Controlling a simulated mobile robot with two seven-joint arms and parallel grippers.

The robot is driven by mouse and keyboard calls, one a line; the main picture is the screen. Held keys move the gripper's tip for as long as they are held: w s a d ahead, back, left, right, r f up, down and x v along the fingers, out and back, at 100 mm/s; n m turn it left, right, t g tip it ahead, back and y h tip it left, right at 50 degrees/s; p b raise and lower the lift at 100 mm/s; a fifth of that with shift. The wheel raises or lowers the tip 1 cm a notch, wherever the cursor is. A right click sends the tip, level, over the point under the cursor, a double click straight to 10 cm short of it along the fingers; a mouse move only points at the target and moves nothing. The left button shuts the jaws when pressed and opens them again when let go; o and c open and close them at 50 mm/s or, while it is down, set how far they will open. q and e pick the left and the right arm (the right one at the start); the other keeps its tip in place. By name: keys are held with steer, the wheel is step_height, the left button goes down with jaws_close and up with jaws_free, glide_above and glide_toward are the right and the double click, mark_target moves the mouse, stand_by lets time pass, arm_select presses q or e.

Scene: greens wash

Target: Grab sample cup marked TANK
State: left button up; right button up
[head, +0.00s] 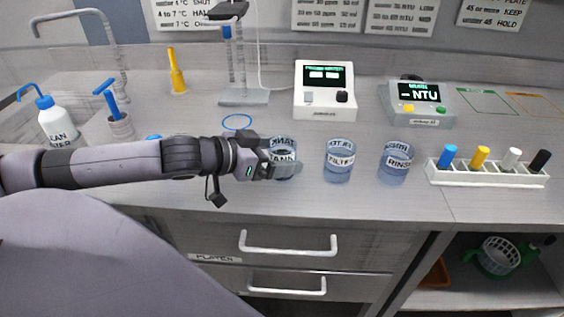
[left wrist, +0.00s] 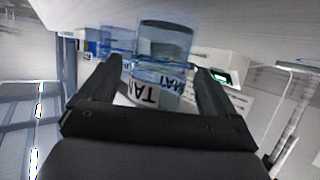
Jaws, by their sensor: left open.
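The clear blue sample cup marked TANK (head: 283,146) stands on the counter, leftmost of three labelled cups. My left gripper (head: 281,169) is at this cup and hides part of its lower side. In the left wrist view the cup (left wrist: 150,96) shows upside down between the two fingers of the open gripper (left wrist: 156,66). I cannot tell whether either finger touches it. The FILTER cup (head: 339,161) and the RINSE cup (head: 395,164) stand to the right. My right gripper is not in view.
A white rack (head: 487,177) with coloured pieces stands right of the cups. A white meter (head: 323,106) and a grey NTU meter (head: 430,119) stand behind. A wash bottle (head: 58,124) is at the left. Drawers (head: 290,262) are below the counter edge.

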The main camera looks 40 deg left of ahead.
arm_select(q)
steer(key=shift+w+d+f, duration=0.2)
steer(key=shift+w+d, duration=0.1)
steer(key=shift+w, duration=0.2)
steer(key=c, duration=1.1)
steer(key=shift+r, duration=0.15)
step_height(320, 180, up, 20)
steer(key=p, duration=0.4)
steer(key=shift+a+f, duration=0.15)
steer(key=shift+f, duration=0.1)
